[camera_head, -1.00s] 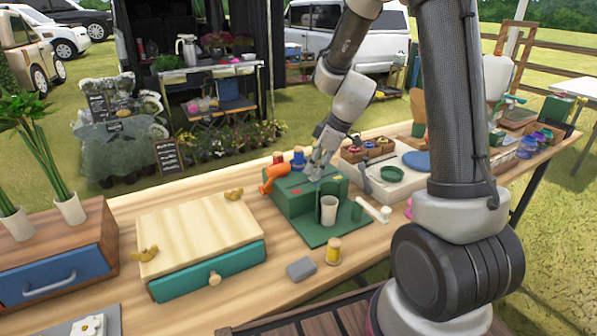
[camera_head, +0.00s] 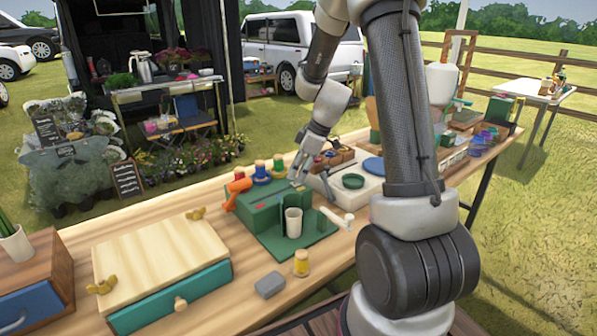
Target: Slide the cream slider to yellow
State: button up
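The green box (camera_head: 262,216) stands on the wooden table, with small coloured marks on its top, a red one (camera_head: 267,201) among them. I cannot clearly make out the cream slider; small pale parts show on the box top near my gripper, too small to tell apart. My gripper (camera_head: 311,184) is at the right end of the box top, pointing down. Its two fingers look spread, with nothing visible between them. I cannot tell whether a finger touches the box.
An orange handle (camera_head: 236,189) sits at the box's left. A pale cup (camera_head: 293,222) and a white-ended lever (camera_head: 338,219) stand in front. Coloured pegs (camera_head: 260,173) stand behind. A yellow-topped jar (camera_head: 301,263), grey block (camera_head: 270,285) and drawer box (camera_head: 160,265) are nearer.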

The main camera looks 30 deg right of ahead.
jog(key=v, duration=1.2)
jog(key=s+a+r+m+h, duration=0.1)
jog(key=s+r+m, duration=0.1)
jog(key=s, duration=0.6)
jog(key=s+a+r+m+t+h, duration=0.1)
jog(key=s+r+m, duration=0.2)
jog(key=s+m, duration=0.2)
jog(key=s+a+r+m+h, duration=0.1)
jog(key=s+m, duration=0.3)
jog(key=s, duration=0.8)
jog(key=shift+a+r+t+h, duration=0.35)
jog(key=shift+r+t+h, duration=0.05)
jog(key=shift+r, duration=0.35)
